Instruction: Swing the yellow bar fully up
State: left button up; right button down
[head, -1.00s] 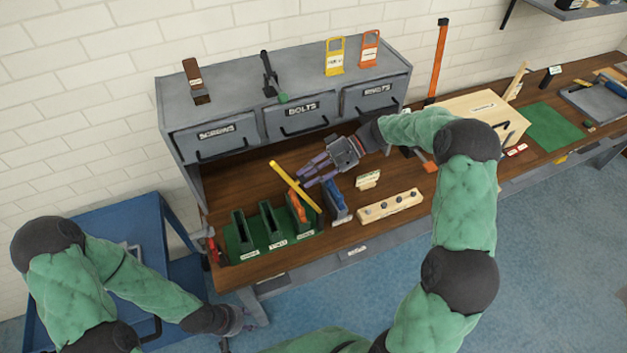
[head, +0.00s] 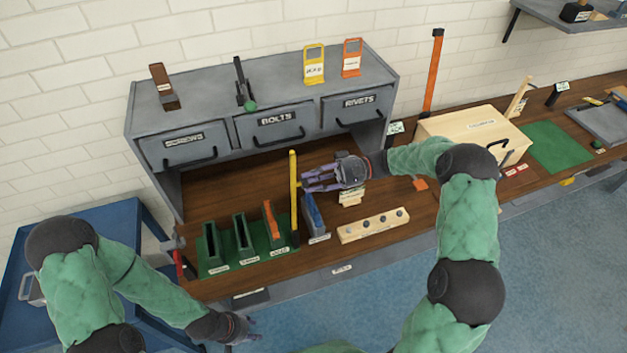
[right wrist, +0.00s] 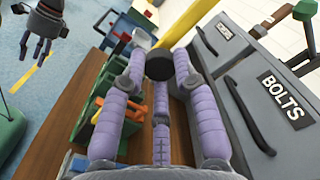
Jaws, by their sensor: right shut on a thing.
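The yellow bar (head: 293,195) stands nearly upright in the head view, at the right end of the green slotted holder. My right gripper (head: 306,181) reaches it from the right and is shut on it. In the right wrist view, the purple fingers close around a dark round part, with the yellow bar (right wrist: 192,36) rising beyond it. The exact finger contact is partly hidden. My left gripper (head: 240,328) hangs low at the front left, away from the bar. In the right wrist view the left gripper (right wrist: 40,52) has its fingers apart and is empty.
The green holder (head: 228,262) with dark slots and an orange piece is left of the bar. A blue piece (head: 314,213) and a wooden block with knobs (head: 373,225) stand to the right. The grey drawer cabinet (head: 215,125) stands behind.

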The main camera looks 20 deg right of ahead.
jog(key=c, duration=1)
grip_release()
jog(key=shift+o, duration=0.2)
jog(key=d, duration=1.2)
jog(key=shift+w+f, duration=0.15)
jog(key=shift+f, duration=0.1)
